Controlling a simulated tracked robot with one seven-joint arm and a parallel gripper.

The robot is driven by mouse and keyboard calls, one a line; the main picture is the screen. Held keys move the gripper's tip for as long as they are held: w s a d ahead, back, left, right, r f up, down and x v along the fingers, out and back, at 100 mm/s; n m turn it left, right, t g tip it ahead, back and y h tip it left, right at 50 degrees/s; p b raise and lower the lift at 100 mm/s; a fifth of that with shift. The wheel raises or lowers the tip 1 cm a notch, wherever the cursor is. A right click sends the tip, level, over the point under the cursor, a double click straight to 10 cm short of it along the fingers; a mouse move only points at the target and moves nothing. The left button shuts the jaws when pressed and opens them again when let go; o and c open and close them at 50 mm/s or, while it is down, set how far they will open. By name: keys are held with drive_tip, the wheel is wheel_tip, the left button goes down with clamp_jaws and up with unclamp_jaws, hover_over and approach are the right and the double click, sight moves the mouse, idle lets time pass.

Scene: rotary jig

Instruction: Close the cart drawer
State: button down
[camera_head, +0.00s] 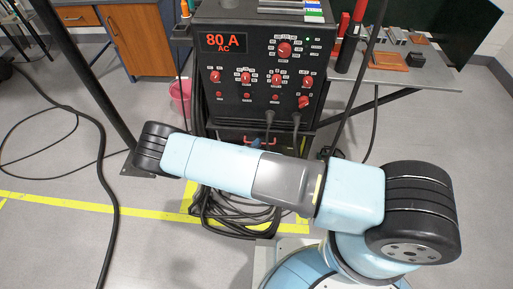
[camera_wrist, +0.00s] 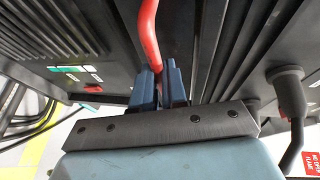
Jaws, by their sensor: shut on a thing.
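The cart's drawer (camera_head: 236,135) shows as a dark band under the black welding machine, just above my arm. A red handle (camera_head: 262,143) shows on it, partly hidden by my arm. How far the drawer stands out cannot be told. In the wrist view a curved red bar (camera_wrist: 150,35), which looks like this handle, runs down between the fingers of my gripper (camera_wrist: 160,80). The two blue-grey fingers are shut on it. My gripper is not discernible in the head view.
The welding machine (camera_head: 262,65) stands on the cart, with cables hanging from its front. Coiled black cables (camera_head: 225,210) lie on the floor below. A pink bin (camera_head: 180,98) is at left. A grey table (camera_head: 405,72) with small parts is at right.

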drive_tip(key=shift+w+d+f, duration=0.1)
drive_tip(key=c, duration=1.2)
unclamp_jaws()
drive_tip(key=v, duration=1.3)
drive_tip(key=shift+s+a, duration=0.25)
